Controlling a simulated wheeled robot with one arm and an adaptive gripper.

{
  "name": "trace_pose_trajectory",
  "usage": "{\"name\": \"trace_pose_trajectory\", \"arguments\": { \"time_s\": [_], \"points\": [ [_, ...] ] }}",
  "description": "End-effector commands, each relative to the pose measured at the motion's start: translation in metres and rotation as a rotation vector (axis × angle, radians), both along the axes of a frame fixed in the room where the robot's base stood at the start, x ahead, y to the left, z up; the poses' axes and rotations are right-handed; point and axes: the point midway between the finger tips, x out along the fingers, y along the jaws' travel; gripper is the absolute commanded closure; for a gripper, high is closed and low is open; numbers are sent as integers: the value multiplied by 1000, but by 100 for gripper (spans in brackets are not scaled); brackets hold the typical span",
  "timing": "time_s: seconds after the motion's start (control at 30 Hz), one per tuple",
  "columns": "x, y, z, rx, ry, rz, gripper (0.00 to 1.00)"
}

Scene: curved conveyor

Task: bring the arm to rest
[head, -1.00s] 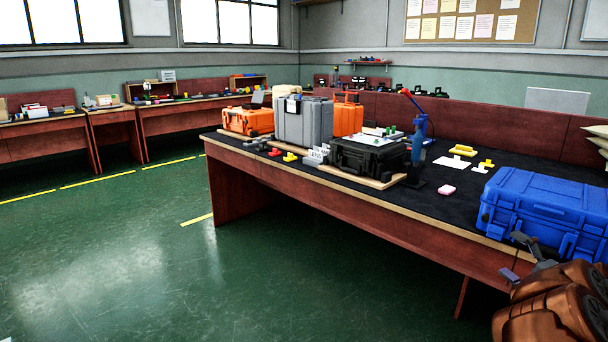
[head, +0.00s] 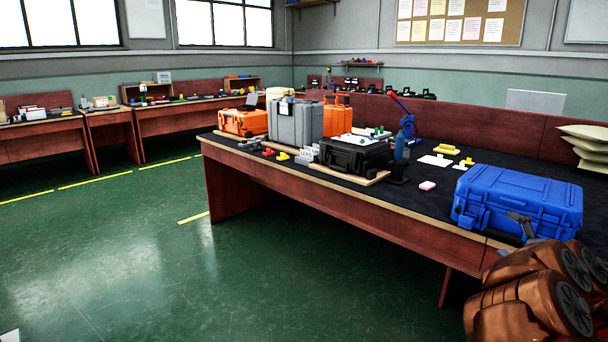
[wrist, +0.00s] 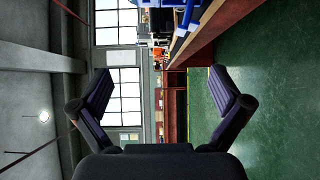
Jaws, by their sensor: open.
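My gripper (wrist: 163,100) is open and empty in the wrist view, its two dark fingers spread wide with only air between them. The wrist view is turned on its side, with the windows to the left and the green floor to the right. In the head view my brown arm (head: 530,295) is folded at the lower right corner, in front of the near end of the workbench (head: 330,205). Part of my gripper shows there as a small grey piece, in front of the blue case (head: 520,198). Nothing is held.
White sacks (head: 585,145) are stacked at the right.

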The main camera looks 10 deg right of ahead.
Motion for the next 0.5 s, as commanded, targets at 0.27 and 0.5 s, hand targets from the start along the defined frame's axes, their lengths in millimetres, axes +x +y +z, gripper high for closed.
{"name": "trace_pose_trajectory", "arguments": {
  "time_s": [0.27, 0.5],
  "points": [
    [14, -9, 78, 39, 1, -217, 0],
    [3, -9, 146, 176, -20, -474, 0]
  ]
}}
